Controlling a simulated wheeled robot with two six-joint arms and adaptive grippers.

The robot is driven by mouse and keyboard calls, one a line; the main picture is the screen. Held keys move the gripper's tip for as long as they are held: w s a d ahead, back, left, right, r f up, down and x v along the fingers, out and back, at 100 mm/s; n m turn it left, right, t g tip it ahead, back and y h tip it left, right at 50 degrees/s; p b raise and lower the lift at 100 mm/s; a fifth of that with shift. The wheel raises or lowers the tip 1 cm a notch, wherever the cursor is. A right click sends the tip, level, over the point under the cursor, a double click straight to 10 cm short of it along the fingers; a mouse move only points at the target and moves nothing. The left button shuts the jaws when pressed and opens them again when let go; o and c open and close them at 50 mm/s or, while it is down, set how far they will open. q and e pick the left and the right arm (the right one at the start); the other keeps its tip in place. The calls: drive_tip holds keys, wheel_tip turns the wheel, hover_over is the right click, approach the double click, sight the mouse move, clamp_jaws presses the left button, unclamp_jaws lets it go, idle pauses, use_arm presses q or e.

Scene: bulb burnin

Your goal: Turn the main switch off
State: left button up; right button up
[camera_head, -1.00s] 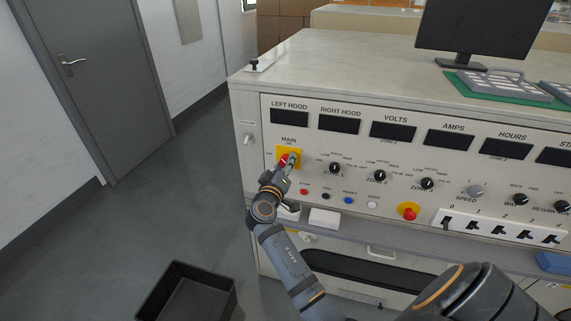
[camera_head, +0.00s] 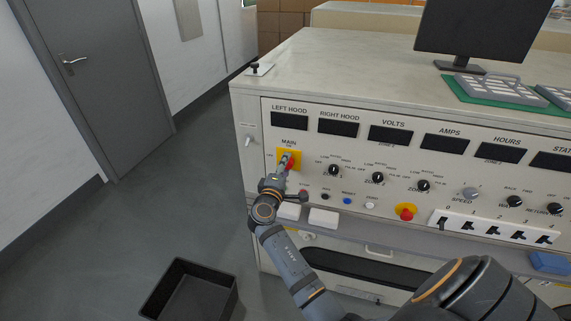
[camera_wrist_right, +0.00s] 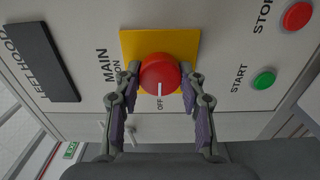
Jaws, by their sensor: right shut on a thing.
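The main switch is a red round knob (camera_wrist_right: 160,76) on a yellow plate (camera_wrist_right: 128,44), low under the MAIN label on the grey console. In the right wrist view its white line points at the OFF mark. In the head view the knob (camera_head: 291,164) is partly hidden by my right gripper (camera_head: 284,163). In the wrist view my right gripper (camera_wrist_right: 160,88) has one finger on each side of the knob and is shut on it. My left gripper is not in view.
Right of the switch are zone knobs (camera_head: 334,170), a red stop button on yellow (camera_head: 406,212) and a row of black toggles (camera_head: 493,231). The wrist view shows a green start button (camera_wrist_right: 263,79). A black bin (camera_head: 190,292) stands on open floor at left.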

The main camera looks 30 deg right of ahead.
drive_tip(key=shift+n, duration=0.3)
drive_tip(key=o, duration=1.1)
drive_tip(key=shift+o, duration=0.2)
